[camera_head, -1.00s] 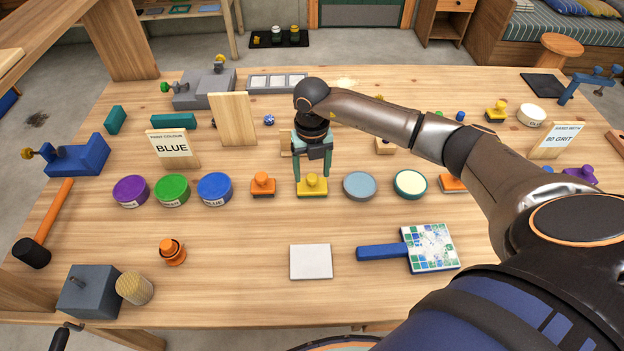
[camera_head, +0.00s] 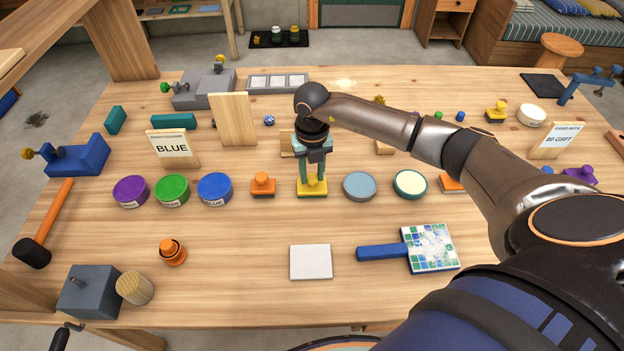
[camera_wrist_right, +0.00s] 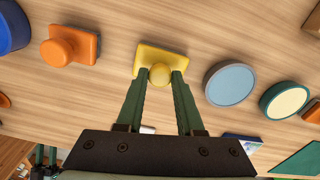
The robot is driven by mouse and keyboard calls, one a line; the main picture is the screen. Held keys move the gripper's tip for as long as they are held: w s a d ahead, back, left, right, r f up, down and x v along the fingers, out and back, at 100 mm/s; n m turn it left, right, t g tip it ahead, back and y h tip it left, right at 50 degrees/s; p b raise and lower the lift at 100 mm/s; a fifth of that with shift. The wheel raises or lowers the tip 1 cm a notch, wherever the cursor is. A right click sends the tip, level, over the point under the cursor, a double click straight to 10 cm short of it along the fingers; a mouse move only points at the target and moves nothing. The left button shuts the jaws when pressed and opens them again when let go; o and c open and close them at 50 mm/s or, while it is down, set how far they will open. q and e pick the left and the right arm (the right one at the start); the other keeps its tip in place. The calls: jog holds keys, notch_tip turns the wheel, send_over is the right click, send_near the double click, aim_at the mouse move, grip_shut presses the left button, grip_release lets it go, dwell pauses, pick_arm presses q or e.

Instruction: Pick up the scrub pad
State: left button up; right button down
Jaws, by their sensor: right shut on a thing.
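The scrub pad appears to be the yellow block with a round knob (camera_head: 313,193), in the middle of the bench; it also shows in the right wrist view (camera_wrist_right: 148,58). My right gripper (camera_head: 311,178) comes down from above with its green fingers closed on the yellow knob (camera_wrist_right: 160,74). The block is at bench level; I cannot tell if it is clear of the wood. Something like my left gripper (camera_wrist_right: 45,158) shows small and dark at the lower left of the right wrist view, its jaws unclear; it is outside the head view.
An orange knobbed block (camera_head: 262,185) stands close on the left and a grey-blue round tin (camera_head: 359,186) close on the right. A wooden board (camera_head: 233,118) stands behind. A white tile (camera_head: 311,262) and a blue-handled tiled paddle (camera_head: 432,247) lie in front, with bare wood between.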

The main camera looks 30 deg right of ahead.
aim_at(312, 177)
dwell(0.7)
jog(key=shift+r, duration=0.5)
notch_tip(312, 177, up, 2)
jog(key=shift+r+b, duration=0.15)
jog(key=shift+b, duration=0.35)
jog(key=s+a+r+b, duration=0.1)
jog(key=s+a+r, duration=0.2)
jog(key=s+r, duration=0.6)
jog(key=s, duration=0.4)
jog(key=shift+s+r, duration=0.35)
